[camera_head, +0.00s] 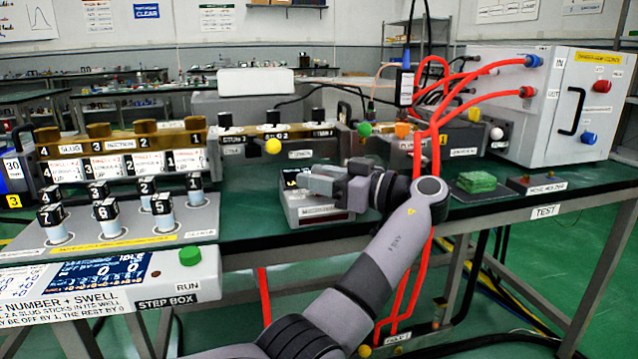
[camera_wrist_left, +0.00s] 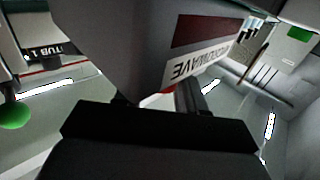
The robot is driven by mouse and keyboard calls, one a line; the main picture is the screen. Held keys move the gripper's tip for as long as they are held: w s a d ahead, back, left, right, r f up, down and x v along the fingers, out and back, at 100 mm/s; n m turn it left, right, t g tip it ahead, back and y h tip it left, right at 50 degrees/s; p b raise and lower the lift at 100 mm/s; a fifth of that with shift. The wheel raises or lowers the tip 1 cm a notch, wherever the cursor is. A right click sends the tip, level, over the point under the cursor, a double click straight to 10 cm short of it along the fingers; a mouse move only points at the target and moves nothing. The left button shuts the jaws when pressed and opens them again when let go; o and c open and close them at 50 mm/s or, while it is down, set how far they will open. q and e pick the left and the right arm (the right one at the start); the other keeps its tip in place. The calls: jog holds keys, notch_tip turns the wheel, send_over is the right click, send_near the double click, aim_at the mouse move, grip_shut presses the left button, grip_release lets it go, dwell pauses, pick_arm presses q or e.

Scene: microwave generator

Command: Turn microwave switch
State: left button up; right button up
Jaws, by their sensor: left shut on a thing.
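The microwave unit (camera_head: 312,208) is a small light box with a dark display at its upper left, standing at the front of the green bench. Its front label also shows upside down in the left wrist view (camera_wrist_left: 205,55). My left gripper (camera_head: 322,183) is at the top right of this unit, its fingers over its upper face. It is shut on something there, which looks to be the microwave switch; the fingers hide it. In the left wrist view, the dark gripper (camera_wrist_left: 155,105) fills the lower middle, close to the unit. My right gripper is not in view.
The step box (camera_head: 110,280) with a green RUN button stands at the front left. Numbered slugs (camera_head: 105,215) stand behind it. A green block (camera_head: 475,182) lies right of my arm. Red cables (camera_head: 435,125) run behind my wrist to a large white cabinet (camera_head: 540,115).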

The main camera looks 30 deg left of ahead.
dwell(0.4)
pick_arm(q)
jog(key=o, duration=0.9)
jog(key=shift+o, duration=0.2)
jog(key=d, duration=0.7)
jog(key=shift+w+p, duration=0.3)
jog(key=shift+p, duration=0.05)
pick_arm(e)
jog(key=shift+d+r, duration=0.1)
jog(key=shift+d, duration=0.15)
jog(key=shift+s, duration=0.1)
pick_arm(q)
jog(key=shift+d, duration=0.1)
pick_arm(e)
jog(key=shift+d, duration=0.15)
